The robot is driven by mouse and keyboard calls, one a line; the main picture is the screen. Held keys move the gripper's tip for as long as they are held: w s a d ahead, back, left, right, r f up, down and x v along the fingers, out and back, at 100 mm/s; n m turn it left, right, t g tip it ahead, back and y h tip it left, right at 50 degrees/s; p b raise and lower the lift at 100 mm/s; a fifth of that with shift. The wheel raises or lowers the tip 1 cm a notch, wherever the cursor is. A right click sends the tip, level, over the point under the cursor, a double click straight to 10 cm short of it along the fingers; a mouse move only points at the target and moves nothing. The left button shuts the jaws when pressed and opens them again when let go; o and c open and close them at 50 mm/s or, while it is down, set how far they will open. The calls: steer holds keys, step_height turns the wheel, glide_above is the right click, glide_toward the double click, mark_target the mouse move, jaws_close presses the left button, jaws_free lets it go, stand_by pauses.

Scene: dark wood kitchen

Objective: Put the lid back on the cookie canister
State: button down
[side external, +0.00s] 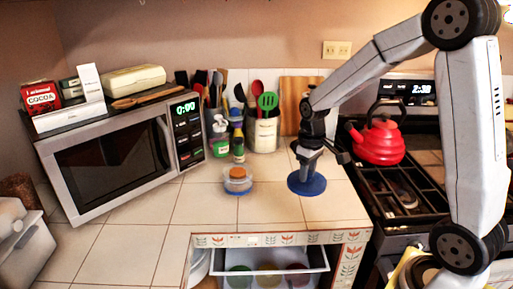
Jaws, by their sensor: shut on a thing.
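The cookie canister (238,187) is a small clear round container with a blue tint, standing on the tiled counter left of my gripper. Something orange-brown, like cookies, shows at its top, and no lid is on it. The lid (306,187) is a flat round blue disc to the right of the canister. My gripper (308,172) points down and is shut on the middle of the lid, probably on a knob that the fingers hide. The lid is level, at or just above the counter; I cannot tell whether it touches.
A microwave (120,155) stands at the left. Bottles and a utensil crock (266,134) are behind the canister. A red kettle (378,142) sits on the stove at the right. An open drawer (268,262) juts out below the counter's front edge. The tiles between canister and lid are clear.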

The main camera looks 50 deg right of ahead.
steer(key=w+a+r, duration=0.1)
steer(key=w+a, duration=0.1)
steer(key=w, duration=2.2)
steer(key=shift+w+a+r, duration=0.15)
steer(key=shift+w+a, duration=0.1)
steer(key=shift+w, duration=0.1)
steer(key=shift+f, duration=0.2)
steer(key=shift+f, duration=2.95)
steer(key=shift+f, duration=0.25)
steer(key=shift+c, duration=1)
jaws_free()
